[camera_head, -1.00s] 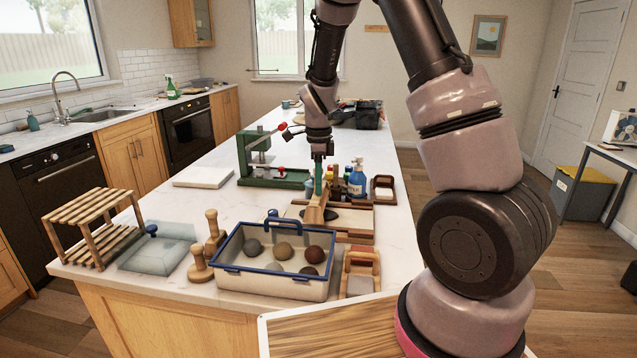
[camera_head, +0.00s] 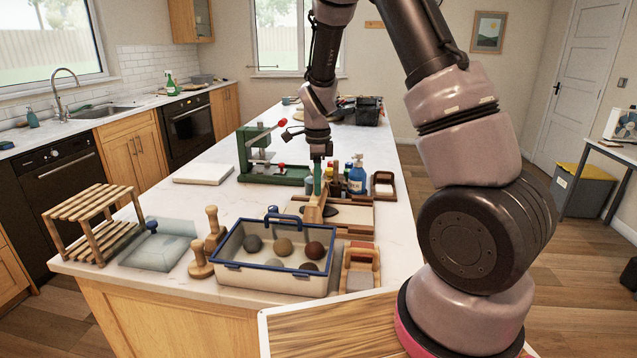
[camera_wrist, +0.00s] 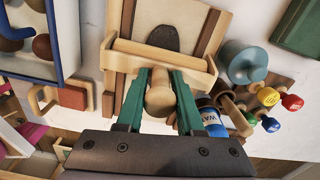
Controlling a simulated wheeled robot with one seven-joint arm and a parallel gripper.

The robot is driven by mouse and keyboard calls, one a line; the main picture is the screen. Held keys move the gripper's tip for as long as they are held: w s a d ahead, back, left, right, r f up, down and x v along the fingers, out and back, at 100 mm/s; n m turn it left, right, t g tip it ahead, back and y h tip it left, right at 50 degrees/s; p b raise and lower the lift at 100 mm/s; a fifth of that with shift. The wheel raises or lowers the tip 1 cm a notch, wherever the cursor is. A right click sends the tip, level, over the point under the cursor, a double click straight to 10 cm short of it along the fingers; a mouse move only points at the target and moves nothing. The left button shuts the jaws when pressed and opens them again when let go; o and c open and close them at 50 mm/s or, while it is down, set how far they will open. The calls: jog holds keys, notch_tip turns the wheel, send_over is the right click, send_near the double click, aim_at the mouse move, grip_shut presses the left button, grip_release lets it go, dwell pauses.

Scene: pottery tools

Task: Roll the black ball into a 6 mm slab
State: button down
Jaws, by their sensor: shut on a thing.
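The black clay (camera_head: 349,214) lies as a flat, dark oval on the pale board (camera_head: 360,229); it also shows in the wrist view (camera_wrist: 163,38) between two wooden strips. My gripper (camera_head: 317,190) is shut on the knob handle (camera_wrist: 159,98) of a wooden roller (camera_wrist: 165,57). In the wrist view its green fingers stand on both sides of the handle. The roller (camera_head: 312,211) lies across the board near one end of the clay and seems to span the strips. Contact with the clay and the clay's thickness cannot be told.
A cream bin with a blue rim (camera_head: 268,279) holds several clay balls in front of the board. Wooden stamps (camera_head: 200,260) stand left of it. A green press (camera_head: 272,165), a blue bottle (camera_head: 357,176) and small paint bottles stand behind.

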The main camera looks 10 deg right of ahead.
jog(key=shift+w+a+f, duration=0.1)
jog(key=shift+w+a, duration=0.15)
jog(key=shift+a, duration=0.4)
jog(key=shift+w+a, duration=0.3)
jog(key=shift+a, duration=0.5)
jog(key=shift+d, duration=0.1)
jog(key=shift+s+d, duration=0.25)
jog(key=shift+d, duration=0.4)
jog(key=shift+s+d+f, duration=0.1)
jog(key=shift+s+f, duration=0.15)
jog(key=shift+s, duration=0.05)
dwell(4.2)
